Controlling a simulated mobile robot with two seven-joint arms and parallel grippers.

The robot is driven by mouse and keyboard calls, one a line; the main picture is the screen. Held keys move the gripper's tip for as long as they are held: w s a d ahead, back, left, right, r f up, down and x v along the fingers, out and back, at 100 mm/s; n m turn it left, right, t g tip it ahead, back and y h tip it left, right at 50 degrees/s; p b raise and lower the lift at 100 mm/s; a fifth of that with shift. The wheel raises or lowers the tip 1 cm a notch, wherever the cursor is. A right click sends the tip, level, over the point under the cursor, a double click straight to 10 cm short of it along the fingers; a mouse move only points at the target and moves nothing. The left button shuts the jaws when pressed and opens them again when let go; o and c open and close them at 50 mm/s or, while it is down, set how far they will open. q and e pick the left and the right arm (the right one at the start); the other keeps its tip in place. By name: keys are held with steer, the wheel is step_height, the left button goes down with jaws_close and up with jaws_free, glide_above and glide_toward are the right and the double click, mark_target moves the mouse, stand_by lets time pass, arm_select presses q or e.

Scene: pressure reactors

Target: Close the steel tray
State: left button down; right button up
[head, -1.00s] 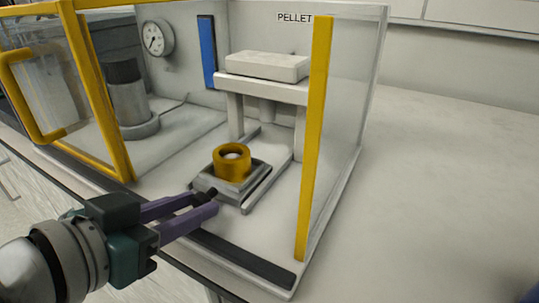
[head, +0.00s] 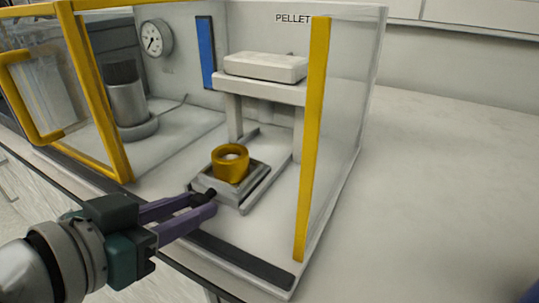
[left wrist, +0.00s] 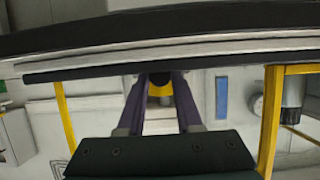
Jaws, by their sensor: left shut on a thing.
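The steel tray (head: 248,202) sits low on the floor of the press cabinet, in front of the press frame. A yellow ring (head: 230,165) with a pale centre stands on it. My left gripper (head: 207,202) reaches in from the left. Its purple fingers are shut on the tray's small black knob (head: 210,194) at the tray's front. In the left wrist view the fingers (left wrist: 160,95) close around the dark knob (left wrist: 160,79), with part of the yellow ring (left wrist: 160,90) behind it. The rest of the tray is hidden there. My right gripper is not in view.
The white press frame (head: 262,88) stands behind the tray. A yellow post (head: 313,140) and clear side panel (head: 345,120) bound the right. The yellow-framed door (head: 95,95) stands open at left, near a metal cylinder (head: 127,100) and gauge (head: 156,38). The bench (head: 440,200) at right is clear.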

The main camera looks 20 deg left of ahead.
mark_target(220, 177)
arm_select(q)
steer(key=shift+w, duration=0.1)
steer(key=w, duration=0.4)
steer(key=w+p, duration=0.1)
steer(key=w, duration=0.2)
steer(key=shift+d, duration=0.3)
steer(key=c, duration=0.6)
jaws_free()
steer(key=shift+s+r, duration=0.2)
steer(key=shift+s, duration=0.2)
steer(key=p+v, duration=0.2)
steer(key=v, duration=0.7)
steer(key=shift+a, duration=0.1)
